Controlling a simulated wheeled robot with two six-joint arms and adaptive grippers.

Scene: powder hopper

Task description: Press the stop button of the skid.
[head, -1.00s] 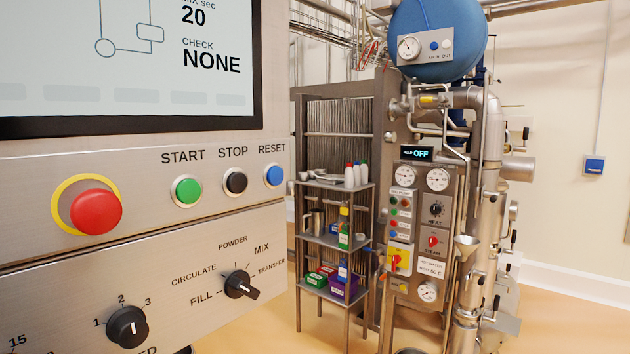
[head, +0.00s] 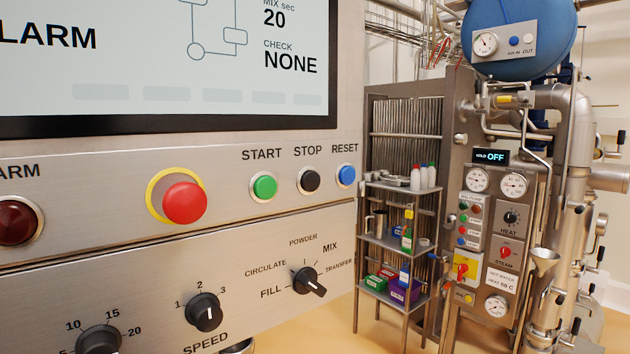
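The black stop button (head: 310,180) is on the steel control panel (head: 120,215), under the label STOP. It sits between the green start button (head: 264,187) and the blue reset button (head: 346,175). A large red mushroom button (head: 184,202) with a yellow ring is to the left of them. The screen (head: 160,60) above reads CHECK NONE. Neither of my grippers shows in the head view.
Below the buttons are a mode selector knob (head: 308,281) and a speed knob (head: 203,312). A dark red alarm lamp (head: 17,224) is at the left edge. To the right stand a shelf (head: 372,187) with bottles and boxes, and piping with a gauge panel. Bare floor shows below.

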